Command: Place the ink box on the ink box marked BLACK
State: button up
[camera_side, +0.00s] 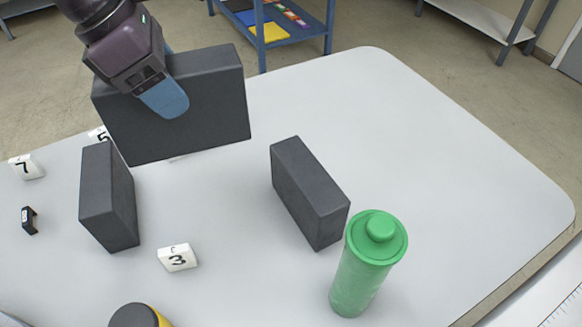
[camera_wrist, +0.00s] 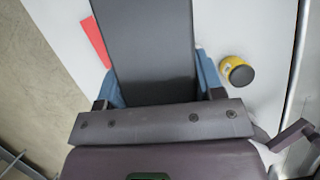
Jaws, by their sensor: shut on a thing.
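My gripper (camera_side: 168,98) is shut on a large dark grey ink box (camera_side: 205,112), with a blue finger against its broad face. The held box is upright and seems to be above the table, though its gap is hard to judge. In the wrist view its narrow top (camera_wrist: 146,45) lies between the blue fingers. Two similar dark boxes stand on the table in the side view: a left box (camera_side: 108,198), partly behind or below the held one in the picture, and a right box (camera_side: 308,192). No BLACK marking is readable on any box.
The white table (camera_side: 430,150) is clear at the right and back. A green lidded bottle (camera_side: 365,265) stands beside the right box. Numbered white blocks 3 (camera_side: 177,257) and 7 (camera_side: 27,167), a small black item (camera_side: 29,220) and a yellow-black jar (camera_wrist: 237,71) are around. A red strip (camera_wrist: 96,42) shows too.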

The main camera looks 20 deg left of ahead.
jog(key=s+d+r+m+g, duration=0.1)
jog(key=s+d+r+m, duration=0.2)
jog(key=d+r, duration=0.3)
jog(key=w+d+f, duration=0.5)
jog(key=f, duration=0.2)
jog(key=w+d+f, duration=0.4)
jog(key=f, duration=0.3)
jog(key=shift+w+d+f, duration=0.2)
jog(key=shift+w+d, duration=0.2)
jog(key=shift+f, duration=0.2)
jog(key=o, duration=1.4)
jog(key=shift+c, duration=0.2)
